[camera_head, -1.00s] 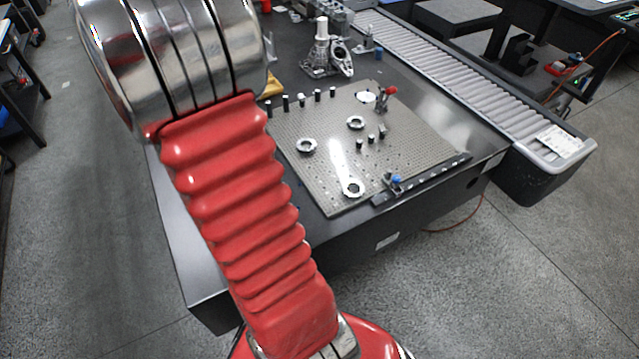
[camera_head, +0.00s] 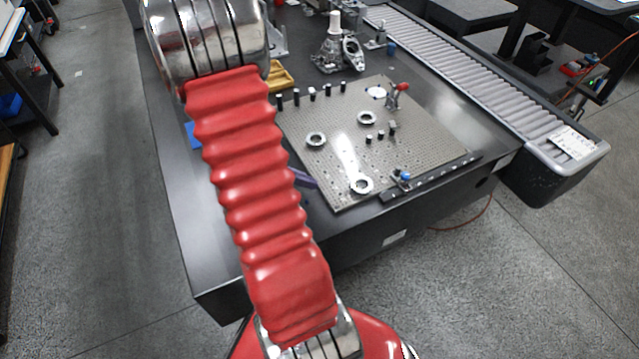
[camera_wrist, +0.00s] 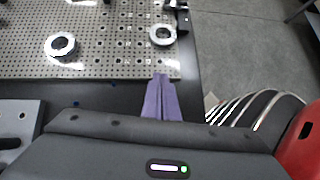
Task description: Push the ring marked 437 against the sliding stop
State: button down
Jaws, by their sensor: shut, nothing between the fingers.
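Three pale metal rings lie on the perforated plate (camera_head: 430,140): a left ring (camera_head: 316,139), a back ring (camera_head: 367,118) and a front ring (camera_head: 361,184). No number is legible, so I cannot tell which is 437. The sliding stop appears to be the blue-knobbed piece (camera_head: 402,176) on the dark rail, right of the front ring. The wrist view shows the left ring (camera_wrist: 61,44) and the front ring (camera_wrist: 163,35). My gripper (camera_wrist: 161,78) is shut and empty, its purple fingers near the plate's edge. A purple finger (camera_head: 304,178) also shows beside my arm, apart from the rings.
Several black pins (camera_head: 312,94) line the plate's back left, with small pegs (camera_head: 380,134) at its middle. A red-handled clamp (camera_head: 398,94) stands at the back right. A yellow tray (camera_head: 280,77) and a metal casting (camera_head: 338,50) stand behind. A roller conveyor (camera_head: 480,75) runs along the right.

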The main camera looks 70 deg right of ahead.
send_near(351, 190)
jog(key=f, duration=0.3)
jog(key=shift+w+a+f, duration=0.15)
jog(key=shift+a, duration=0.1)
jog(key=shift+s+d+f, duration=0.15)
jog(key=shift+s+d, duration=0.8)
jog(key=shift+s, duration=0.15)
jog(key=shift+s+d, duration=0.5)
jog(key=shift+d, duration=0.1)
